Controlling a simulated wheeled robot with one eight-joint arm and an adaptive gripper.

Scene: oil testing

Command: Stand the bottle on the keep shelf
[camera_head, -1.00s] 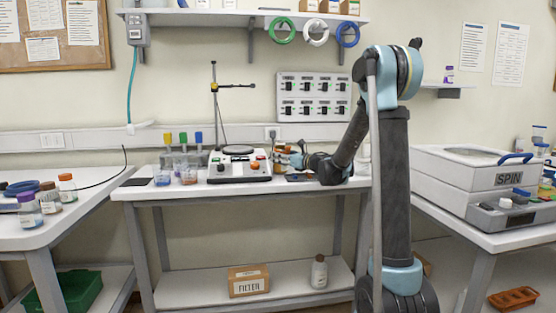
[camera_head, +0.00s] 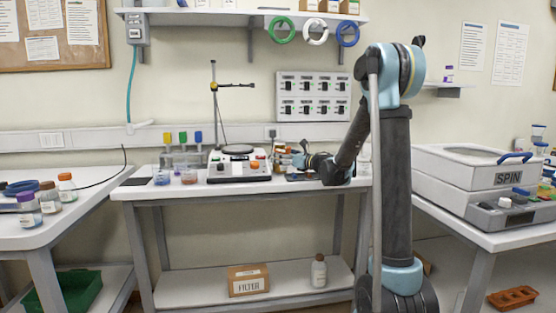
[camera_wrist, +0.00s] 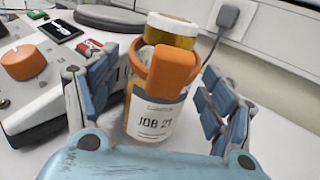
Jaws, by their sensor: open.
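In the wrist view a bottle (camera_wrist: 155,118) labelled "JOB 21" stands upright on the white bench, with an orange part (camera_wrist: 170,70) at its top. In the head view my gripper (camera_head: 290,160) is small, at the bench beside the white instrument. No shelf has a readable "keep" label; a small wall shelf (camera_head: 450,91) at right holds a purple-capped bottle.
The white instrument (camera_head: 238,166) with an orange knob (camera_wrist: 23,62) is close left of my gripper. A stand (camera_head: 214,105) rises behind it. A long upper shelf (camera_head: 200,17) holds boxes. The lower bench shelf (camera_head: 195,284) holds a FILTER box and a bottle. A centrifuge (camera_head: 480,180) stands right.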

